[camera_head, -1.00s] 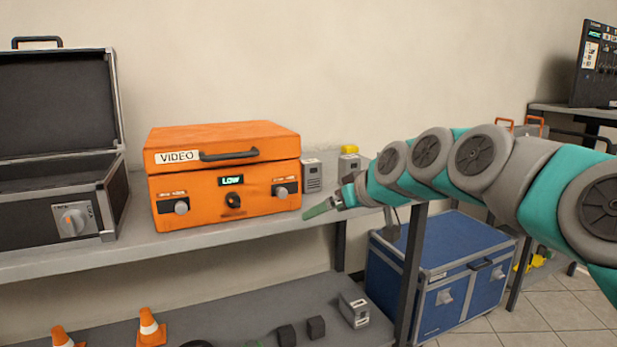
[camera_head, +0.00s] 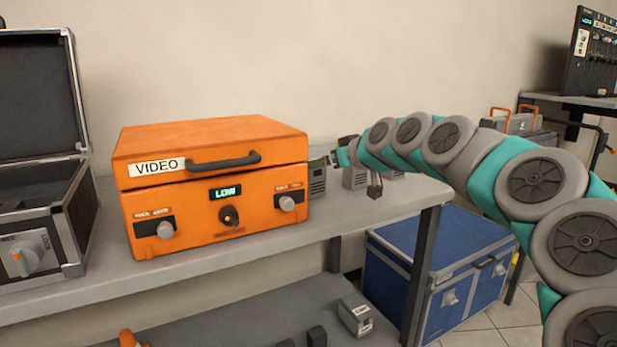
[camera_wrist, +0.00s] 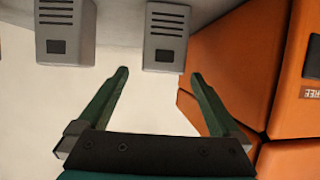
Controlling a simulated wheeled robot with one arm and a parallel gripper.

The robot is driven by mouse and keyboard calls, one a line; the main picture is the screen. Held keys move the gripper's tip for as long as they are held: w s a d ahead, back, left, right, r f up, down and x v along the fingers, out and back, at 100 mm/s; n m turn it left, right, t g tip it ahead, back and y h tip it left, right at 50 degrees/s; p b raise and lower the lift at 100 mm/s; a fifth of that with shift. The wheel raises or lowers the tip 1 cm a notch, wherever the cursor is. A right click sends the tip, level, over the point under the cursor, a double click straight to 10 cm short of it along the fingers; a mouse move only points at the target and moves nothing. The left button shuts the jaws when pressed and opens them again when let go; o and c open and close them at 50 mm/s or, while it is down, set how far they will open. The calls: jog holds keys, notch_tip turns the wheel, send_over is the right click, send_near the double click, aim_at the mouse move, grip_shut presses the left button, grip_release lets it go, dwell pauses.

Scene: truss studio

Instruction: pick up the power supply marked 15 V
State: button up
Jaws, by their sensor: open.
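Small grey power supplies stand on the upper shelf right of the orange case: one (camera_head: 317,180) beside the case, another (camera_head: 355,178) further right, partly behind my arm. No 15 V marking is readable on either. My gripper (camera_head: 329,160) is open and empty, just above the supply nearest the case. In the wrist view, my open fingers (camera_wrist: 160,75) point at that supply (camera_wrist: 166,38), which lies just beyond and between the tips, nearer the right finger. The other supply (camera_wrist: 65,30) is to the left, outside the fingers.
The orange VIDEO case (camera_head: 212,185) stands close beside the nearest supply; its side is by my right finger in the wrist view (camera_wrist: 240,60). An open black case (camera_head: 40,150) is at left. A grey box (camera_head: 355,314) lies on the lower shelf (camera_head: 260,310). A blue trunk (camera_head: 440,265) stands below.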

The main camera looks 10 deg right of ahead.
jog(key=shift+p+x, duration=0.6)
jog(key=shift+x, duration=2.45)
jog(key=shift+s+a+f, duration=0.1)
jog(key=shift+c, duration=0.4)
grip_shut()
